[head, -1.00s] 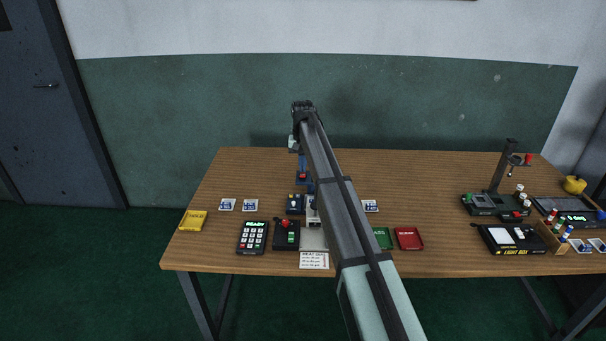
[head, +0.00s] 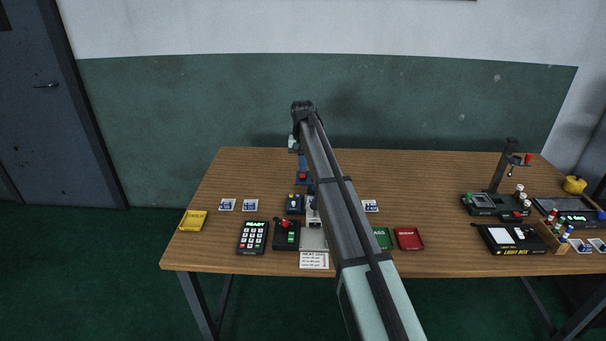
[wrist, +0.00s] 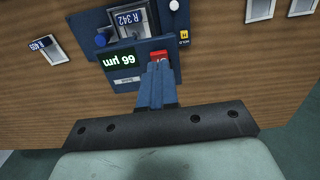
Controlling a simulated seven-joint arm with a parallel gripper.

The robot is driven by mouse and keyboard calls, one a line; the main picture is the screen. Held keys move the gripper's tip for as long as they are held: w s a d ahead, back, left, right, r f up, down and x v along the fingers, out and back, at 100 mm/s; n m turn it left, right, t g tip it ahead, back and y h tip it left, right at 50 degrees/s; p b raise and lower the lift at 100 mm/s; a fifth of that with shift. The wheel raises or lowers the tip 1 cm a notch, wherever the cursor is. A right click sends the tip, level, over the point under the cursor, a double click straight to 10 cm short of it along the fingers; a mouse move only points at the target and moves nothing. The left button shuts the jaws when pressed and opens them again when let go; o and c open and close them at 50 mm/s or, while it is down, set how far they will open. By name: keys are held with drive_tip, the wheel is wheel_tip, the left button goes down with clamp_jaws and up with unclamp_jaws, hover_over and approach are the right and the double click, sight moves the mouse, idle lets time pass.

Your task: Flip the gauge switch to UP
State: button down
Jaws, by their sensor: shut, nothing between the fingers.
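The gauge is a blue box (wrist: 108,53) in the wrist view, with a dark display (wrist: 119,60) showing green text upside down. A red switch (wrist: 159,56) sits beside the display. My gripper (wrist: 157,68) is shut and empty, with its blue fingertips right at the near edge of the switch. They partly cover it, so I cannot tell whether they touch it or which way it is set. In the head view the switch is a small red spot (head: 302,176), with my gripper's blue fingers (head: 302,160) just above it and my arm hiding much of the area to the right.
A framed tile marked R 342 (wrist: 128,20) sits on the gauge, near a blue knob (wrist: 101,40). Another tile (wrist: 44,47) lies to the left. A keypad (head: 252,237), green tray (head: 383,238) and red tray (head: 409,238) stand near the table's front. A light box (head: 510,239) is at right.

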sight(303, 175)
drive_tip(key=shift+f, duration=1.05)
idle(1.4)
drive_tip(key=shift+r, duration=3.5)
